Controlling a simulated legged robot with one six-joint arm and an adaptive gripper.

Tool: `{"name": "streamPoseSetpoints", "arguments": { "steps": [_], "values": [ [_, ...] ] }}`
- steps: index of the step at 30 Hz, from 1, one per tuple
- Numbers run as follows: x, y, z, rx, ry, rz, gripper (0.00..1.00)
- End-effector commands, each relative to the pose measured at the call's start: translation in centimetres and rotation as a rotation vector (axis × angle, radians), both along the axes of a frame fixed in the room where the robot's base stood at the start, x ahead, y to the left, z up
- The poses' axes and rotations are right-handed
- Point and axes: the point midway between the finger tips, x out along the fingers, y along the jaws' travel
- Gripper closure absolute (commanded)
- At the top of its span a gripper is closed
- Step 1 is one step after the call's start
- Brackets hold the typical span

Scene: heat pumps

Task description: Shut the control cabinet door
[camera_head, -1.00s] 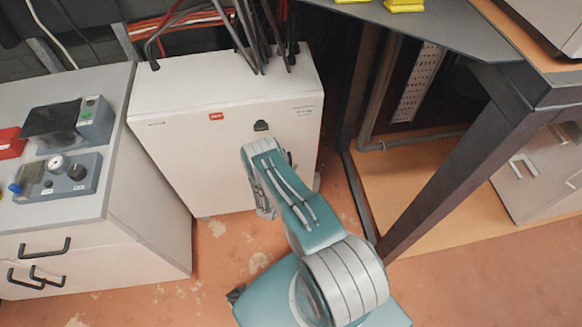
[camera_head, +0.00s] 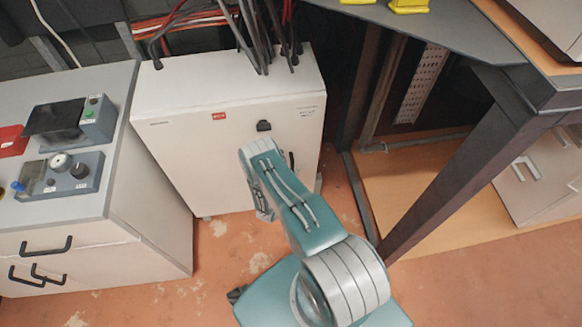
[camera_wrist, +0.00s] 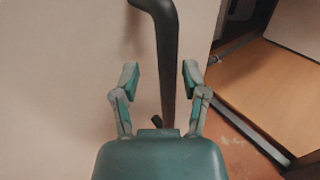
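The control cabinet is a white box (camera_head: 185,160) against the back wall, with cables entering its top. Its front door shows a small red label and a black latch (camera_head: 264,126), and looks flush with the body. In the wrist view the pale door surface (camera_wrist: 60,80) fills the left side, with a dark bar handle (camera_wrist: 166,60) standing out from it. My gripper (camera_wrist: 160,75) is open, its two fingers on either side of the handle's lower part. I cannot tell whether they touch it. In the head view my arm hides the gripper and part of the handle.
A grey drawer unit (camera_head: 100,225) with control boxes stands left of the cabinet. A dark metal table leg (camera_head: 465,180) and a wooden shelf (camera_head: 440,215) are to the right. Reddish floor (camera_head: 230,245) lies clear in front of the cabinet.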

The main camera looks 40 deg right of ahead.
Motion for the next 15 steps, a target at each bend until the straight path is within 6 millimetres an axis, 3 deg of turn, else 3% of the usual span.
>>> {"name": "streamPoseSetpoints", "arguments": {
  "steps": [9,15],
  "values": [
    [-3.1,6.0,-0.1,-0.002,0.003,0.009,0.43],
    [-4.6,8.5,-0.1,-0.002,0.002,0.007,0.43]
  ]
}}
